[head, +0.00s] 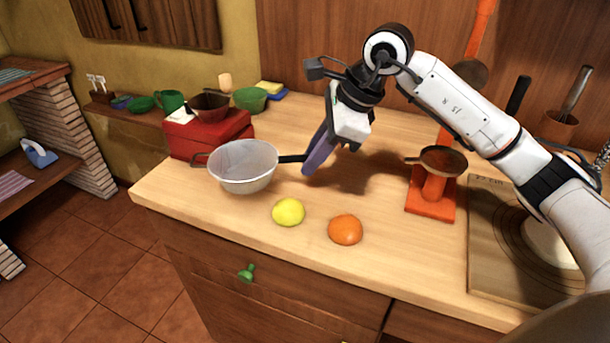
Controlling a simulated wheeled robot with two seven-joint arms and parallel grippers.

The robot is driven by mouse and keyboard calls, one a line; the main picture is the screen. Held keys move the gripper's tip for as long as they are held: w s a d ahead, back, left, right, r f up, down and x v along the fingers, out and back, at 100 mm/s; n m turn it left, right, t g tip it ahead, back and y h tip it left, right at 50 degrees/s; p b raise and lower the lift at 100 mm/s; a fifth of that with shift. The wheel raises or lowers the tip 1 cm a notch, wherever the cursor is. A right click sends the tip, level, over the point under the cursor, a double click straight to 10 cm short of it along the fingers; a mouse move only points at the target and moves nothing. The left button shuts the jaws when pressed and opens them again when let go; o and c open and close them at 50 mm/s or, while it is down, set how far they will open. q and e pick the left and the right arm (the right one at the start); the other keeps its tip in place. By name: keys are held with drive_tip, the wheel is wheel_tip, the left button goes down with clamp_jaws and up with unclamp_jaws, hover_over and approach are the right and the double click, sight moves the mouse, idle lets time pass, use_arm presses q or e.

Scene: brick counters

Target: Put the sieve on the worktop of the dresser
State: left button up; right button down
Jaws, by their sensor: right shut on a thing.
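The sieve (243,166) is a pale mesh bowl with a dark handle (291,158) pointing right. It shows at the left part of the dresser's wooden worktop (190,204), near the front left edge. I cannot tell whether its bowl touches the worktop or hangs just above it. My right gripper (314,160) comes down from the upper right and is shut on the end of the sieve's handle. Its purple fingers hide the handle's tip. My left gripper is not in view.
A yellow lemon (288,212) and an orange (345,229) lie in front of the sieve. A red box (208,132) stands behind it. Bare worktop lies between the scale and the fruit.

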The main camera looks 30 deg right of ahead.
drive_tip(key=shift+f, duration=2)
drive_tip(key=c, duration=1.8)
unclamp_jaws()
drive_tip(key=shift+o, duration=0.2)
drive_tip(key=v, duration=1.2)
